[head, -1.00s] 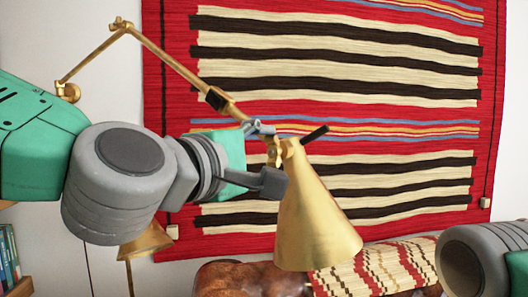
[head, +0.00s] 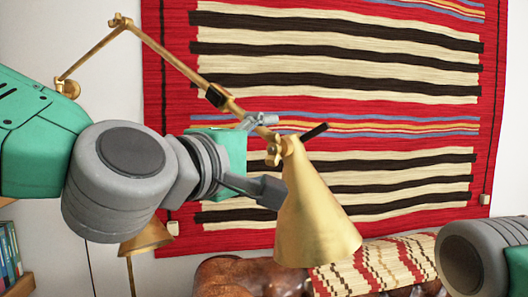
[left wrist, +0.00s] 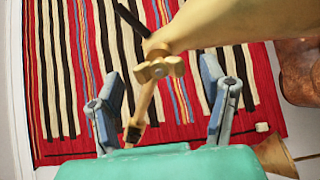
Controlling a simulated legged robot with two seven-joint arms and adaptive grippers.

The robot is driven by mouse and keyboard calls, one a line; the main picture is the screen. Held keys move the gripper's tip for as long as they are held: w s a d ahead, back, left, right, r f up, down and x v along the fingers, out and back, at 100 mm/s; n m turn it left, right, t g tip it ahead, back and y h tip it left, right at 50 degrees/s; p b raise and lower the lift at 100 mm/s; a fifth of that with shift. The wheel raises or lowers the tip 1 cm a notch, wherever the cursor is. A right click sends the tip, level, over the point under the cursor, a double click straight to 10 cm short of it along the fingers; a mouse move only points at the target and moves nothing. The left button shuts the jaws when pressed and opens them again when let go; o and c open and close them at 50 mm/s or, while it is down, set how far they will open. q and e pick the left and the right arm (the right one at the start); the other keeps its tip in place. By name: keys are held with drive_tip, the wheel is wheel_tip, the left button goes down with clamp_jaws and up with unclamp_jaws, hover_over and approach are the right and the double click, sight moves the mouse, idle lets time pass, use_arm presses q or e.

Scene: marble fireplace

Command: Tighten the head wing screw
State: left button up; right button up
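The brass wing screw (head: 274,151) sits at the joint between the lamp's arm and its cone-shaped brass head (head: 313,215). It also shows in the left wrist view (left wrist: 160,69), with its wings lying roughly across the picture. My left gripper (head: 268,155) is open, with one finger above and one below the screw in the head view. In the left wrist view, its two grey-blue fingers (left wrist: 162,82) stand wide apart on either side of the screw, with gaps on both sides. The fingers appear not to touch it. My right gripper is out of view.
The brass lamp arm (head: 165,57) runs from a wall mount at the left, passing close by the upper finger. A dark rod (head: 314,132) sticks out beside the joint. A striped red rug (head: 400,130) hangs behind. A second brass shade (head: 145,240) is below my left arm.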

use_arm(q)
drive_tip(key=v, duration=0.7)
drive_tip(key=shift+a, duration=0.2)
drive_tip(key=shift+s, duration=0.15)
